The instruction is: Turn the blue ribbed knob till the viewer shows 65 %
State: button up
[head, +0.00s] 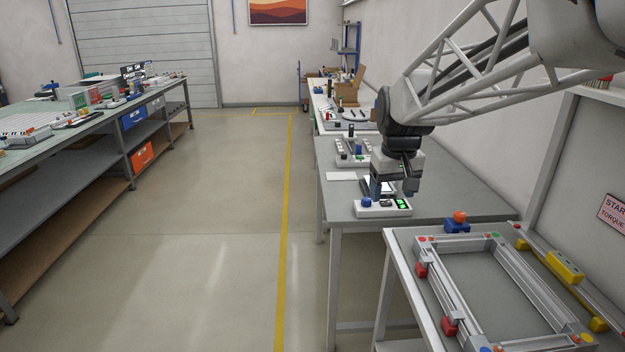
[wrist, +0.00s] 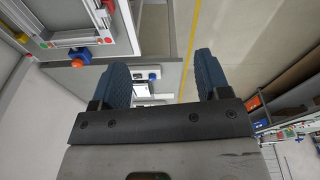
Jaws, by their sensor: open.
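The blue ribbed knob (head: 366,202) stands at the left end of a white unit (head: 382,211) on the grey bench. A small lit green display (head: 401,203) is at the unit's right end; its figures are too small to read. My gripper (head: 377,190) hangs just behind and above the unit, partly covering a dark-edged panel behind it. In the wrist view my gripper (wrist: 160,68) is open, with its two blue fingers wide apart. The knob (wrist: 153,76) shows small between them, well beyond the fingertips and untouched.
An aluminium frame (head: 470,262) with coloured clamps lies on the nearer table, with an orange-topped blue knob (head: 459,220) at its far corner. Another grey-white device (head: 354,150) stands farther back. The floor (head: 200,250) to the left is clear.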

jog(key=w+d+f, duration=0.1)
jog(key=w+f, duration=0.1)
jog(key=w, duration=1.1)
jog(key=n+g, duration=0.2)
jog(key=n, duration=0.1)
send_over(367, 199)
notch_tip(367, 199, down, 19)
jog(key=shift+s+f, duration=0.15)
jog(key=shift+w+f, duration=0.3)
jog(key=shift+w, duration=0.05)
jog(key=shift+f, duration=3.9)
